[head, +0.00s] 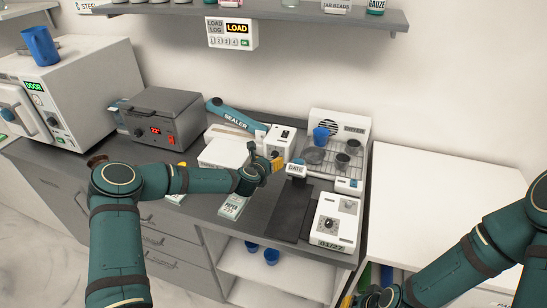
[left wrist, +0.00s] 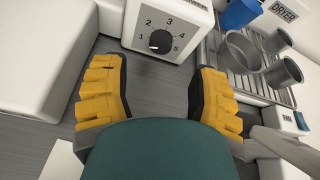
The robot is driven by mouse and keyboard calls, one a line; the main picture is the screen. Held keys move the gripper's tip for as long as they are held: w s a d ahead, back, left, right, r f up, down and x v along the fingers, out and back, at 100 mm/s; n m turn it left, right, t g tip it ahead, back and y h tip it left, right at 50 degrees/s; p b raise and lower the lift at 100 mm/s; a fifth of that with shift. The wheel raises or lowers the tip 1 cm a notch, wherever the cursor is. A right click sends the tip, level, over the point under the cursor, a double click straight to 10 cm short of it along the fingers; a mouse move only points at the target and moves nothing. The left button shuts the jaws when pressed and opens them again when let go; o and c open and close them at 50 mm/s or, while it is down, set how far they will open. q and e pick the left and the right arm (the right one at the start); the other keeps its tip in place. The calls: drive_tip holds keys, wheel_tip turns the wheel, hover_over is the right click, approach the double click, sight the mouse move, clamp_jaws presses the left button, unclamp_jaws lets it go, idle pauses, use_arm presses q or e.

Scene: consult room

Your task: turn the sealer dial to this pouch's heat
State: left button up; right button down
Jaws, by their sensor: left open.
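The sealer (head: 235,117) stands on the counter, with a blue lever arm and a white box (head: 280,143) at its right end. A pale mark is on the knob's left side, roughly toward 1. My left gripper (head: 277,162) is open and empty, its yellow fingers (left wrist: 158,78) apart just short of the dial. A pouch packet (head: 233,207) marked PAPER lies on the counter; its full print is too small to read. My right gripper is mostly cut off at the bottom edge.
A dryer (head: 341,127) with a wire rack holding cups stands right of the sealer. A white device with a knob (head: 334,224) is at the counter's front right. A grey heated box (head: 158,118) and a white door unit (head: 58,92) stand at left. A shelf hangs above.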

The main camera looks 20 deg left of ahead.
sight(274, 156)
use_arm(q)
drive_tip(key=shift+x, duration=3.05)
drive_tip(key=shift+s, duration=0.1)
clamp_jaws()
